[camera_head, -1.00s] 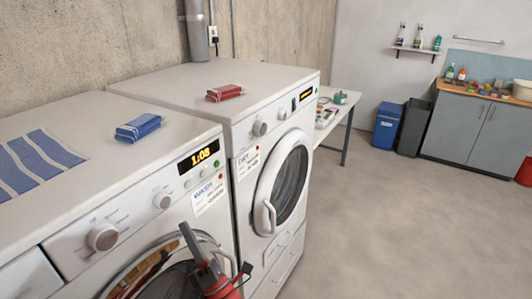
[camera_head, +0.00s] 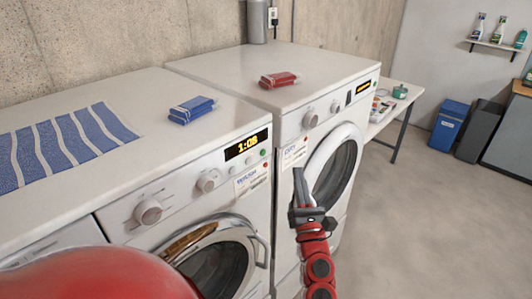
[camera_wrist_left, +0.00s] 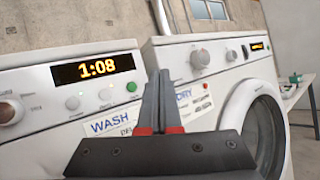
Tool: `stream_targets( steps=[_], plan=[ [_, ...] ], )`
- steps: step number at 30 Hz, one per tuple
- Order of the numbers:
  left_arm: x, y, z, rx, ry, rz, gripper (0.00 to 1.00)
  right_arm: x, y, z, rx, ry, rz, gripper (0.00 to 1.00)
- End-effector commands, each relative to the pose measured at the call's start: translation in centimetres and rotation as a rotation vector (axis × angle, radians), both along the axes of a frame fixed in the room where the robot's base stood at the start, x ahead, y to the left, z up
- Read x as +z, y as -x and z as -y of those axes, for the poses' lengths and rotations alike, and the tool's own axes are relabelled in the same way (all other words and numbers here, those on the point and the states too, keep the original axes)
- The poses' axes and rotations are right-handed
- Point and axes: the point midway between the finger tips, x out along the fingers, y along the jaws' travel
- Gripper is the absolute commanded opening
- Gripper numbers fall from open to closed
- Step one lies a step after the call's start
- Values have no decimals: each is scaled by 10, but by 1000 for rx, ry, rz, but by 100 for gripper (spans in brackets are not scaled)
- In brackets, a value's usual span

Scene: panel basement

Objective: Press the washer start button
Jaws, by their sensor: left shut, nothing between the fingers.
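The washer (camera_head: 170,240) is the left white machine, with a lit display (camera_head: 246,145) that reads 1:08 in the left wrist view (camera_wrist_left: 97,69). A small green button (camera_head: 263,152) sits right of and below the display, and it also shows in the left wrist view (camera_wrist_left: 131,87) with white buttons beside it. My left gripper (camera_head: 298,172) is shut and empty, in front of the dryer's left part in the head view. In the left wrist view its closed fingers (camera_wrist_left: 160,75) point up, just right of the green button and apart from it. My right gripper is not in view.
A side table (camera_head: 395,105) and blue bin (camera_head: 449,125) stand farther right. The floor is open.

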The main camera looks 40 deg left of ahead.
Motion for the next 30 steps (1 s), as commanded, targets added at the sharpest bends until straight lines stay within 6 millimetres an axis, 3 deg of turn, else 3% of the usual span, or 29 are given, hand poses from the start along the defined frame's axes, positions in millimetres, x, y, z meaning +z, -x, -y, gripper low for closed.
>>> stream_targets(
  steps=[5, 16, 19, 30],
  plan=[
    [3, -1, -11, 3, -4, -2, 0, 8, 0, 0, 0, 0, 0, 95],
    [4, -4, -63, 5, -5, -3, 0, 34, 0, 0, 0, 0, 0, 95],
    [-3, -5, -74, 6, 0, 2, 0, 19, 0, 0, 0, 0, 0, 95],
    [0, -7, -87, 1, -2, -2, 0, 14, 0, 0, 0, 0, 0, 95]
  ],
)
